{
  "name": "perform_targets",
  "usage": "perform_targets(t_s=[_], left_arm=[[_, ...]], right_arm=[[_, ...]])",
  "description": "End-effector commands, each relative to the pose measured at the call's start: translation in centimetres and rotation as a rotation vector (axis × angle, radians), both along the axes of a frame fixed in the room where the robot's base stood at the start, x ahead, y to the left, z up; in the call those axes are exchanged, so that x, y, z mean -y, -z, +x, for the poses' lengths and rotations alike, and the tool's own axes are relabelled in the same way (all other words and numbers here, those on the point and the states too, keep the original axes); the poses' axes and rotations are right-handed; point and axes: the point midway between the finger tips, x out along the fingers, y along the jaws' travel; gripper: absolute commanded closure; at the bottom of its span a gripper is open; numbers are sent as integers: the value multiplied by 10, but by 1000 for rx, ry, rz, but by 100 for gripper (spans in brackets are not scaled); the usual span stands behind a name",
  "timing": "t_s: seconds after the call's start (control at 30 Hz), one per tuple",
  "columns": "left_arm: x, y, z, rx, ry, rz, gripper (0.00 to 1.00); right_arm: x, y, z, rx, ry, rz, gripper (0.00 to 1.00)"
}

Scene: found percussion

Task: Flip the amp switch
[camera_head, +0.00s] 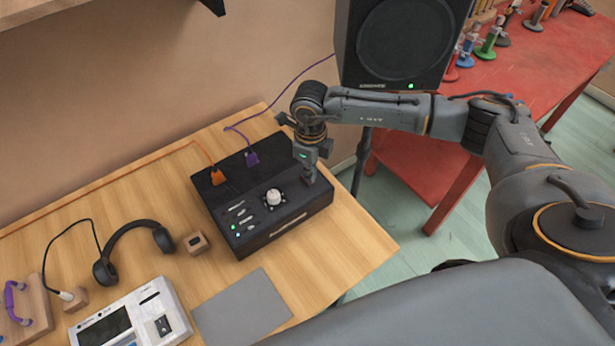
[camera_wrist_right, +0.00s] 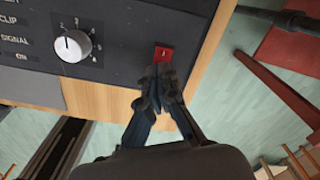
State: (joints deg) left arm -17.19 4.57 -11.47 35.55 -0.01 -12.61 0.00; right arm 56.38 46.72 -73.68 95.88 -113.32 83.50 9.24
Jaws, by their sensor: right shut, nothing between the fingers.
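The amp (camera_head: 262,200) is a black box on the wooden table, with an orange and a purple plug in its top, a white knob (camera_head: 274,197) and small lit lights. A red switch (camera_wrist_right: 164,53) marked with a line shows in the right wrist view, near the amp's edge. My right gripper (camera_head: 308,180) is shut and empty, pointing down at the right end of the amp. In the right wrist view its fingertips (camera_wrist_right: 161,70) are at the lower edge of the red switch; I cannot tell whether they touch it. My left gripper is not in view.
A black speaker (camera_head: 405,45) stands behind the table. Headphones (camera_head: 130,245), a small wooden block (camera_head: 196,243), a white device (camera_head: 130,318) and a grey mat (camera_head: 242,308) lie left and in front of the amp. A red table (camera_head: 520,75) is at the back right.

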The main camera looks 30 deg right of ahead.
Motion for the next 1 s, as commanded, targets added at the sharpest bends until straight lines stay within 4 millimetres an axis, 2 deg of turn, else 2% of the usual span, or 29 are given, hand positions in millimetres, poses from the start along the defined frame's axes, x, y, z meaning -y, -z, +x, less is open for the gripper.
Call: perform_targets(t_s=[0.57, 0.73, 1.0], left_arm=[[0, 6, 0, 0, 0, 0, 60], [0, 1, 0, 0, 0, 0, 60], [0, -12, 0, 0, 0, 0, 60]], right_arm=[[0, 8, 0, -1, 0, 0, 100], [0, 0, -1, -1, -1, 0, 100], [0, -23, 0, -1, 0, 1, 100]])
